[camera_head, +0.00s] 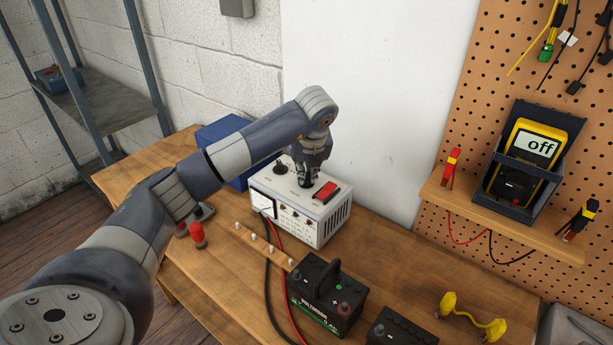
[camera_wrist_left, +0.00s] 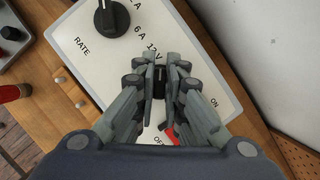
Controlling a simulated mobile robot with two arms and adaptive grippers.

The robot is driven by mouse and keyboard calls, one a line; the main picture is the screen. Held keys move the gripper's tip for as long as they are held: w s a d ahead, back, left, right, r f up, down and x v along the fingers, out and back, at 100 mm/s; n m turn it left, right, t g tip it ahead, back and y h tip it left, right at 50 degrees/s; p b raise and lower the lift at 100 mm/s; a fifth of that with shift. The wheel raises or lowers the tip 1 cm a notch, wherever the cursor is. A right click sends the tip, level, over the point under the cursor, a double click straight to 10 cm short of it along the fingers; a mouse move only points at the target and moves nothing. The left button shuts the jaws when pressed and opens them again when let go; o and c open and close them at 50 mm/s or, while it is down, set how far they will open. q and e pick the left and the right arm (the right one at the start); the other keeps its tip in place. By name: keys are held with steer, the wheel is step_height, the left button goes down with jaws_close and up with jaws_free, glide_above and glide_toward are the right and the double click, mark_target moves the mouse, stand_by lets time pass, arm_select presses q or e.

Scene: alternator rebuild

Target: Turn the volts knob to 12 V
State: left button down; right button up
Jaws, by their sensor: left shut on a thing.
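The charger (camera_head: 322,228) is a white box on the wooden bench, with controls on its top. My left gripper (camera_head: 307,183) reaches down onto its top panel and is shut on the volts knob. In the left wrist view the fingers (camera_wrist_left: 164,84) close around the dark volts knob (camera_wrist_left: 160,88), mostly hidden between them. A "12V" label shows just beyond the fingertips; the knob's pointer is not readable. The black rate knob (camera_wrist_left: 112,18) stands apart, near the "6 A" label. The red switch (camera_wrist_left: 172,134) lies behind the fingers, between "ON" and "OFF". My right gripper is not in view.
A blue box (camera_head: 222,130) stands behind the charger. A black battery (camera_head: 325,296) and red and black cables lie in front. A multimeter (camera_head: 524,160) reading "off" sits on the pegboard shelf (camera_head: 500,222). Yellow-ended parts (camera_head: 472,318) lie at the bench's right.

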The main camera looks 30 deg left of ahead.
arm_select(q)
steer(key=shift+n+g+y+b, duration=0.3)
steer(key=shift+n+b, duration=0.1)
steer(key=shift+n, duration=0.6)
steer(key=shift+r, duration=0.1)
steer(key=c, duration=1.7)
jaws_free()
steer(key=v, duration=1.2)
